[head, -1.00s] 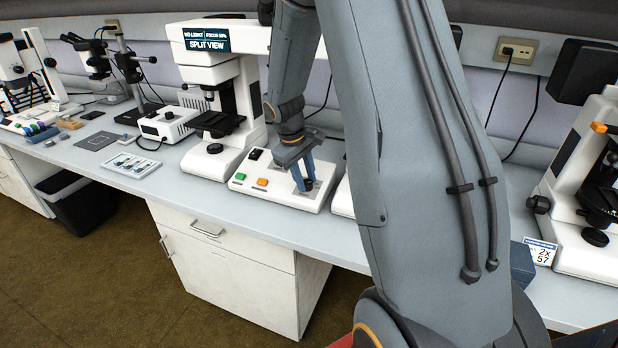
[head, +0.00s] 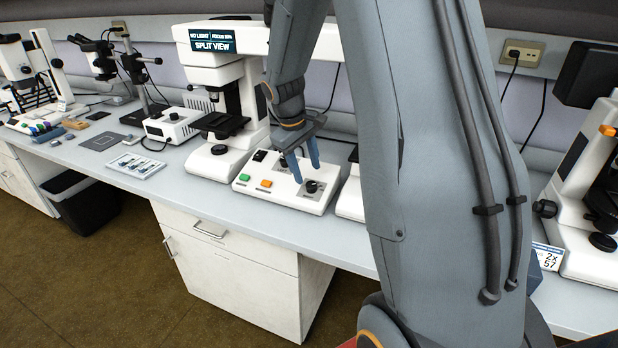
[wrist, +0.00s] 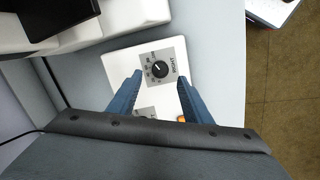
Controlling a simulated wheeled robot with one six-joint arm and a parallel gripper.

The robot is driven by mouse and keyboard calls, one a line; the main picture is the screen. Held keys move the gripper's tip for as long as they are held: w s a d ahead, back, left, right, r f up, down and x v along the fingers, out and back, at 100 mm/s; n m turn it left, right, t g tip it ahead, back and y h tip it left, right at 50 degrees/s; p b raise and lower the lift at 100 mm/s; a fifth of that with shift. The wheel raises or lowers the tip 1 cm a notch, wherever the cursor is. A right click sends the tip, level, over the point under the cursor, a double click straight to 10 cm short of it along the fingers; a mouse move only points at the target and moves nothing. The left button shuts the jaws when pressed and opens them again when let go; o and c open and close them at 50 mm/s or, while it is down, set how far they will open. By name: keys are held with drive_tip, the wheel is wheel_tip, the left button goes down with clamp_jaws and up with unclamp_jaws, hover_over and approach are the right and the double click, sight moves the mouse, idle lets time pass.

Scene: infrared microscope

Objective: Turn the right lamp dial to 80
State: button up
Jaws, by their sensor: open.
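The right lamp dial (head: 312,186) is a black knob on a grey plate at the right end of a white control box (head: 270,197). In the wrist view the dial (wrist: 161,69) has the word RIGHT beside it and a pale pointer mark; its scale numbers are too small to read. My gripper (head: 306,173) is open and empty, fingers pointing down, just above and left of the dial. In the wrist view the dial lies between and slightly beyond the fingertips, not visibly touched.
Green (head: 245,177) and orange (head: 266,183) buttons sit at the box's front left. A white microscope (head: 222,130) with a screen (head: 212,42) reading NO LIGHT and SPLIT VIEW stands behind left. A slide tray (head: 136,166) lies on the bench left.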

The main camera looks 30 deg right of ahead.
drive_tip(key=shift+v, duration=1.4)
drive_tip(key=shift+s, duration=0.1)
